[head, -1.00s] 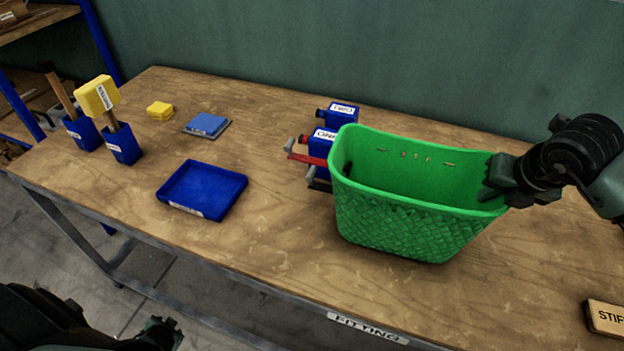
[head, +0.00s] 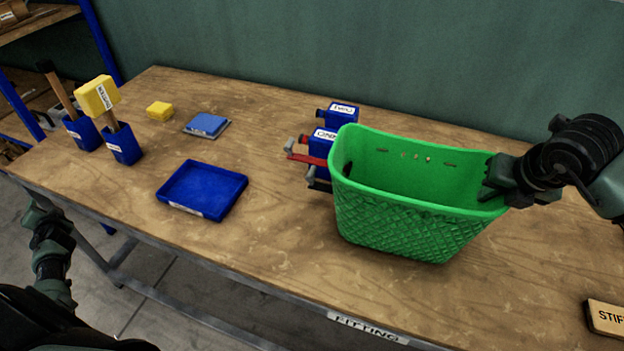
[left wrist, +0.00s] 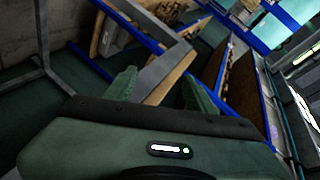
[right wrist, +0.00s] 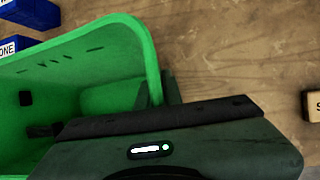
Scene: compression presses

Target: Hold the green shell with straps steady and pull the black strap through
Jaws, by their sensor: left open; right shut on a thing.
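The green shell (head: 410,222), a basket-like tub with a woven pattern, stands upright on the wooden table. My right gripper (head: 499,182) is shut on its right rim; the shell's rim also shows in the right wrist view (right wrist: 152,55). A small dark patch (right wrist: 25,98) shows on the shell's inner wall; I cannot tell whether it is a strap or an opening. No black strap can be clearly made out. My left gripper (left wrist: 158,92) is open and empty in the left wrist view, away from the shell. My left arm shows at the head view's left edge.
Blue blocks labelled ONE (head: 322,146) and TWO (head: 343,113) stand behind the shell's left end, near a red lever (head: 310,159). The table between tray and shell is clear.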

